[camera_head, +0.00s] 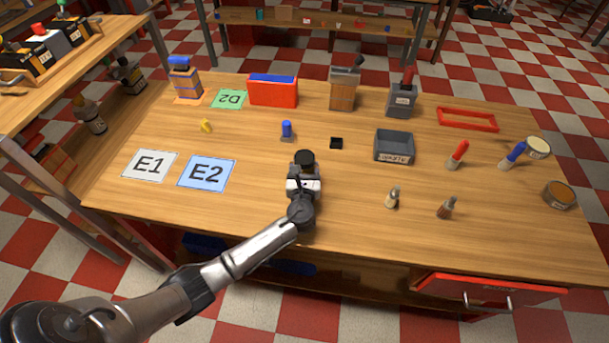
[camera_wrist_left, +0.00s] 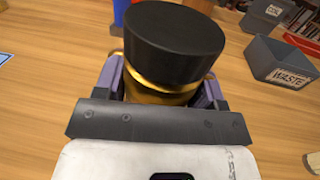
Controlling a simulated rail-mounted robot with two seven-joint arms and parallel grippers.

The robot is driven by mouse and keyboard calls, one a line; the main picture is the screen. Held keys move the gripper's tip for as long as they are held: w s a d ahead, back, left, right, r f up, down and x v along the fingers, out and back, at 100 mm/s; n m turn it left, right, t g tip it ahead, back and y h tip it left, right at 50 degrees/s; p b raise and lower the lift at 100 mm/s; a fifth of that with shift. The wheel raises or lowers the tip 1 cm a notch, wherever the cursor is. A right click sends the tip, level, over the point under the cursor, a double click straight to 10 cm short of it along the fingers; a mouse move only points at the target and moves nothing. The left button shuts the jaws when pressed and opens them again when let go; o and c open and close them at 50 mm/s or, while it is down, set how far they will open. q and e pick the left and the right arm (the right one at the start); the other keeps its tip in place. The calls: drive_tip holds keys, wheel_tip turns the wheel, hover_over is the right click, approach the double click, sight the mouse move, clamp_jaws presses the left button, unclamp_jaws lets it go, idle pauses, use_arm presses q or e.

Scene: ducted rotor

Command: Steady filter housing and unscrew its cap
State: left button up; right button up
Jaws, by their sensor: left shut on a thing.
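The filter housing (camera_wrist_left: 165,97) has a gold body, mostly hidden between the fingers of my left gripper (camera_head: 304,176). Its wide black cap (camera_wrist_left: 175,42) sits on top above a thin gold ring; the cap also shows in the head view (camera_head: 304,157). In the left wrist view my left gripper (camera_wrist_left: 162,88) is shut around the body, one finger on each side below the cap. The housing looks about upright at the middle front of the table; its base is hidden. My right gripper is not in view.
Flat E1 (camera_head: 150,166) and E2 (camera_head: 206,173) cards lie left. Table is clear between them.

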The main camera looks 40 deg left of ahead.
sight(304, 166)
use_arm(q)
drive_tip(key=c, duration=0.4)
drive_tip(key=shift+c, duration=0.2)
drive_tip(key=shift+r, duration=0.1)
drive_tip(key=shift+r, duration=0.45)
wheel_tip(304, 166, up, 4)
drive_tip(key=shift+f+p, duration=0.15)
drive_tip(key=shift+p, duration=1)
drive_tip(key=w+d+r+p, duration=0.1)
drive_tip(key=d+r+p, duration=0.1)
drive_tip(key=d+r, duration=0.4)
drive_tip(key=shift+d+r, duration=0.2)
drive_tip(key=shift+d, duration=2.65)
drive_tip(key=shift+w, duration=0.1)
